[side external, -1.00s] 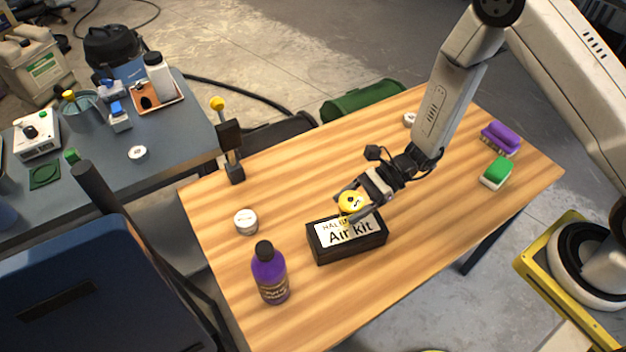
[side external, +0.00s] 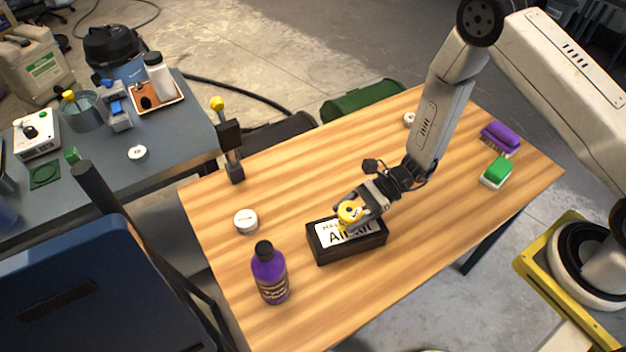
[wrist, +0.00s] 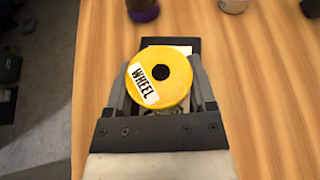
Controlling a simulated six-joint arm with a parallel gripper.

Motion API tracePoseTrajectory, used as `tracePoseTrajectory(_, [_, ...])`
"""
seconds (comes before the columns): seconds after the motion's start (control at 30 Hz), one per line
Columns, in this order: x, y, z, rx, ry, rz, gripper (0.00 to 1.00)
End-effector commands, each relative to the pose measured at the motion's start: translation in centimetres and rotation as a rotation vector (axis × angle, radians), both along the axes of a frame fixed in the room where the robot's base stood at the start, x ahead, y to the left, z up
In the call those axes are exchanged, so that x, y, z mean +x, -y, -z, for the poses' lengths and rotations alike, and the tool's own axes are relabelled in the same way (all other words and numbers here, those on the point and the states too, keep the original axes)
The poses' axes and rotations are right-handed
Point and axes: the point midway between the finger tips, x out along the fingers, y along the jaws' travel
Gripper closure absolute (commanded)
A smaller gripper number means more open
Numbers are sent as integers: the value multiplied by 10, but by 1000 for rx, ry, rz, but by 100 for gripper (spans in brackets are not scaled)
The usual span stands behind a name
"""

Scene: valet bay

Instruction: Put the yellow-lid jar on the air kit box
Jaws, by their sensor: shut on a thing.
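The yellow-lid jar (side external: 349,211) is between the fingers of my gripper (side external: 353,214), which is shut on it, over the air kit box (side external: 352,248). The box is black with a white label reading "Air Kit", partly covered by the jar and fingers. In the wrist view the jar's lid (wrist: 160,76) shows a "WHEEL" label and a dark centre spot, between the fingertips (wrist: 163,88). The box's dark edge (wrist: 158,41) shows behind it. I cannot tell whether the jar touches the box top.
A purple bottle (side external: 269,275) stands left of the box, with a white-lid jar (side external: 246,221) behind it. A purple brush (side external: 500,138) and a green-topped brush (side external: 496,172) lie at the right. A post with a yellow knob (side external: 231,150) stands at the back left edge.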

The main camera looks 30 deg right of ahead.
Motion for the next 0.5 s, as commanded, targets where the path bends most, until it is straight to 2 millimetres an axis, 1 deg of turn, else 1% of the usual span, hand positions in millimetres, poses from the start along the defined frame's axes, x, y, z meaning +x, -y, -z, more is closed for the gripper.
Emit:
tracePoseTrajectory(0.13, [0, 0, 3, 0, -1, 0, 85])
tracePoseTrajectory(0.17, [0, 0, 3, 0, 0, 0, 22])
tracePoseTrajectory(0.2, [0, 0, 3, 0, 0, 0, 9])
tracePoseTrajectory(0.23, [0, 0, 3, 0, 0, 0, 0])
tracePoseTrajectory(0.5, [0, 0, 2, 0, 0, 0, 0])
